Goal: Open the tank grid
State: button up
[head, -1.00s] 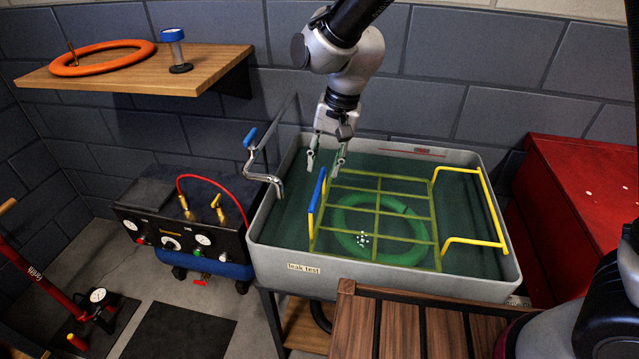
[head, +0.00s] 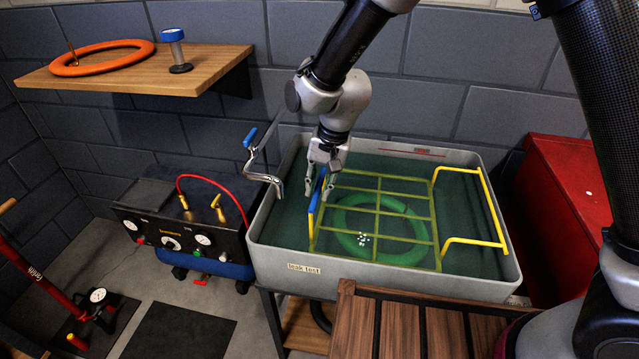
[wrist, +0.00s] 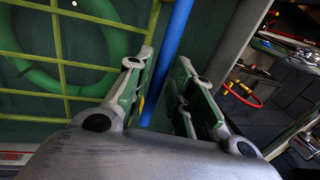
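The tank (head: 262,232) is a grey tub of green water labelled "leak test". A yellow-green grid (head: 378,213) lies flat in it over a green ring (head: 350,243) with small white bubbles. The grid has a blue-gripped handle (head: 317,192) on its left and a yellow handle (head: 480,205) on its right. My gripper (head: 317,194) is open at the blue handle. In the wrist view the blue bar (wrist: 174,55) runs between the two spread fingers (wrist: 163,92), with a gap visible on the finger sides. I cannot tell whether either finger touches it.
A tap with a blue lever (head: 262,165) stands at the tank's left rim. A pump unit with gauges (head: 185,235) is left of the tank. A wooden slatted bench (head: 405,320) is in front, a red cabinet (head: 580,190) at right.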

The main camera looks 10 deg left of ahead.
grip_shut()
